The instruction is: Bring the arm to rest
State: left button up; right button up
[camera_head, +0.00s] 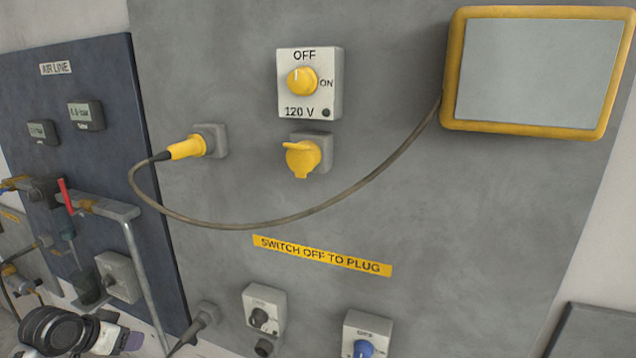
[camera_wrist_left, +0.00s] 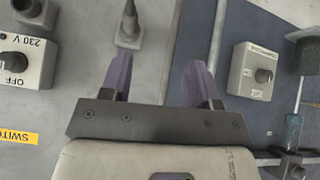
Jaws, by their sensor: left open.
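My left arm enters the head view at the lower left, with its dark round wrist joint at the bottom edge. My left gripper (camera_head: 133,341) shows there only in part, low in front of the panels. In the left wrist view my left gripper (camera_wrist_left: 160,72) is open, its two purple-lined fingers apart with nothing between them. Behind the fingers are the grey panel, a grey plug with a cable, and a grey pipe. My right arm and gripper are not in view.
A yellow plug (camera_head: 187,148) sits in a wall socket, its cable running to a yellow-framed screen (camera_head: 535,72). The 120 V switch (camera_head: 308,84) points to OFF. A capped yellow socket (camera_head: 303,158) is below. Air-line pipes (camera_head: 105,208) stand out at left. A 230 V switch (camera_wrist_left: 22,62) is near the gripper.

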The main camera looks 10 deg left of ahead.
pick_arm(q)
jog(key=s+d+r+m+t+y, duration=0.1)
jog(key=s+d+r+t+y, duration=0.1)
jog(key=d+r+y, duration=0.25)
jog(key=s+d+f+m, duration=0.1)
jog(key=s+d+f, duration=0.2)
jog(key=s+d, duration=0.4)
jog(key=s+d+f+n+g+h, duration=0.1)
jog(key=s+d+f+g, duration=0.1)
jog(key=s+d+f, duration=0.5)
jog(key=s+d+f+g+h, duration=0.1)
jog(key=s+d+f+g, duration=0.15)
jog(key=s+f, duration=0.75)
jog(key=s+d+f+n+g+h, duration=0.15)
jog(key=s+d+f, duration=0.4)
jog(key=s, duration=0.65)
notch_tip(320, 180, up, 22)
jog(key=p, duration=2.2)
jog(key=shift+a+f+m+y, duration=0.2)
jog(key=shift+a+m+y, duration=0.1)
jog(key=shift+m+y, duration=0.15)
